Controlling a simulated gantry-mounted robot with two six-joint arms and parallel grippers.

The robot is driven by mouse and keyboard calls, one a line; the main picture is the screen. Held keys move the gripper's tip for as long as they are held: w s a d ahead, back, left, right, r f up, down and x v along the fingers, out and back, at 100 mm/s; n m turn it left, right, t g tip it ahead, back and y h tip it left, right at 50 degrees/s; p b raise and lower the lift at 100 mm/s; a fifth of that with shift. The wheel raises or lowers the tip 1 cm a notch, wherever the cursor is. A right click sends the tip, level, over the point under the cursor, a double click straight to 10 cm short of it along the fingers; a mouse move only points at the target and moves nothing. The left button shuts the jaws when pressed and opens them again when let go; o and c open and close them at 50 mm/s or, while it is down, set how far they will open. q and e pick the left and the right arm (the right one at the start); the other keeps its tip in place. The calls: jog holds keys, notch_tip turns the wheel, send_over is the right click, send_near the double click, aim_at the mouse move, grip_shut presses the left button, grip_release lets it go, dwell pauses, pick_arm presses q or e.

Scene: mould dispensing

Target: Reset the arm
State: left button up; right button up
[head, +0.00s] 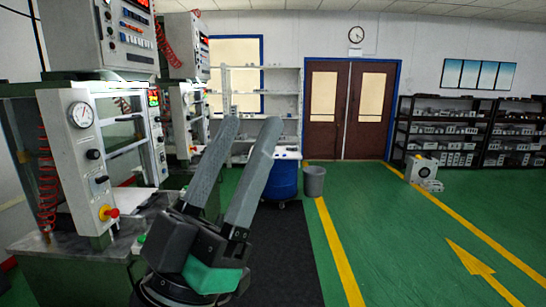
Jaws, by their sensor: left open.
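My left gripper (245,128) stands in the lower middle of the head view with its two long grey fingers pointing up. The fingers are apart and nothing is between them. Its dark body has a green patch at the base. It is in front of the dark floor mat, to the right of the nearest machine. My right gripper is not in view.
A grey-green machine (68,165) with a gauge and a red knob stands close at the left, with another behind it. A blue barrel (283,180) and a grey bin (314,182) stand further back. The green floor (400,240) at the right is mostly clear.

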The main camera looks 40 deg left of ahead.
pick_arm(q)
jog(key=d+m+h, duration=0.1)
jog(key=h, duration=0.1)
jog(key=d+m+h, duration=0.1)
jog(key=h, duration=0.1)
jog(key=d+m+h, duration=0.1)
jog(key=d+h, duration=0.1)
jog(key=shift+f+g, duration=0.35)
jog(key=shift+g, duration=0.05)
jog(key=shift+r, duration=0.1)
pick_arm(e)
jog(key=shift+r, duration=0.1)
